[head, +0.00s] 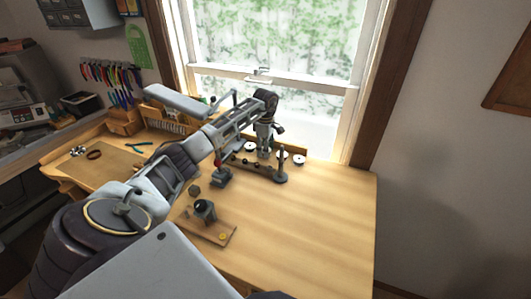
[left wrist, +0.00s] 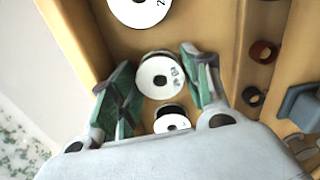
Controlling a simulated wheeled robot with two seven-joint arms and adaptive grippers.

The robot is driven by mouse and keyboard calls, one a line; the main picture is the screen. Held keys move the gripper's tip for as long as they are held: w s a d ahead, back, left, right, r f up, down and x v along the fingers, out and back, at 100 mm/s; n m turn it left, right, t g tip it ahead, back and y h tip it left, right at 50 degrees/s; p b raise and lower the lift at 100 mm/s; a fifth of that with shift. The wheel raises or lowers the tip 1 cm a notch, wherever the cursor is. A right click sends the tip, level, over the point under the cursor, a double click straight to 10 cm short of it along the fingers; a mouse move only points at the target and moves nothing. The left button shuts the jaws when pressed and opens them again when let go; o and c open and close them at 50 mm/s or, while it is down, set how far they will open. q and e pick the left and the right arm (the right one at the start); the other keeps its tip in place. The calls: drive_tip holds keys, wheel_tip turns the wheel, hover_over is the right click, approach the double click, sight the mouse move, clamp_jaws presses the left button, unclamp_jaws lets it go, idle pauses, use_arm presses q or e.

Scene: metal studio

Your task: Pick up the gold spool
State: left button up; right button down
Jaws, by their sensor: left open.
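My left gripper (head: 265,152) reaches down at the back of the workbench by the window. In the left wrist view its green-padded fingers (left wrist: 157,58) are open, one on each side of a white-faced spool (left wrist: 158,78). A second white-faced spool with a dark rim (left wrist: 172,120) lies closer to the palm, and a third (left wrist: 138,8) lies beyond the fingertips. In the head view, white spool tops (head: 251,146) and (head: 299,160) show on either side of the gripper. No winding is clearly gold; the white faces hide most of it. My right gripper is out of view.
A dark upright post (head: 281,166) stands just in front of the gripper. The workbench's right side (head: 325,220) is clear.

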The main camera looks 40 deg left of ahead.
use_arm(q)
drive_tip(key=c, duration=0.7)
drive_tip(key=shift+r, duration=0.15)
drive_tip(key=shift+r+b, duration=0.65)
drive_tip(key=shift+r, duration=4.2)
